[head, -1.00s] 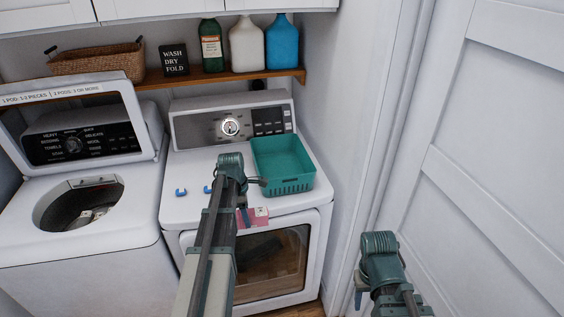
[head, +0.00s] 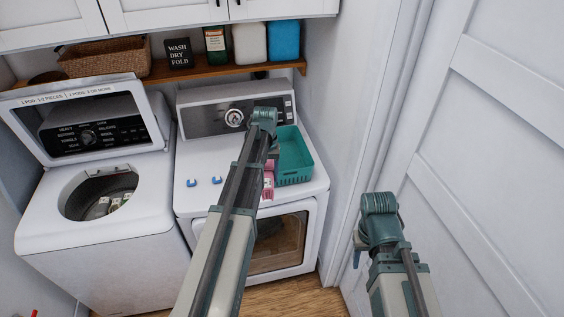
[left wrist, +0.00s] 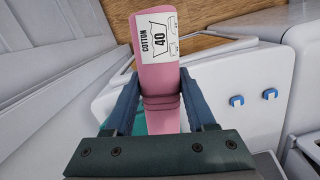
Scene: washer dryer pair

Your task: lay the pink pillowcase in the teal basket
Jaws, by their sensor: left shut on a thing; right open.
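The pink pillowcase (head: 268,181) is a rolled pink bundle with a white "COTTON 40" label, seen up close in the left wrist view (left wrist: 161,92). My left gripper (left wrist: 163,103) is shut on it, one finger on each side. In the head view my left gripper (head: 270,152) is above the dryer top, just left of the teal basket, and my arm hides part of the pillowcase. The teal basket (head: 296,178) stands on the right of the dryer top and looks empty where visible. My right gripper (head: 360,243) is open and empty, near the door at right.
The dryer (head: 200,172) has two small blue pods (head: 204,181) on its top. The washer (head: 60,225) at left has its lid up and items inside its drum. A shelf (head: 190,73) with a wicker basket (head: 105,57), a sign and bottles hangs above. A white door (head: 490,150) is at right.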

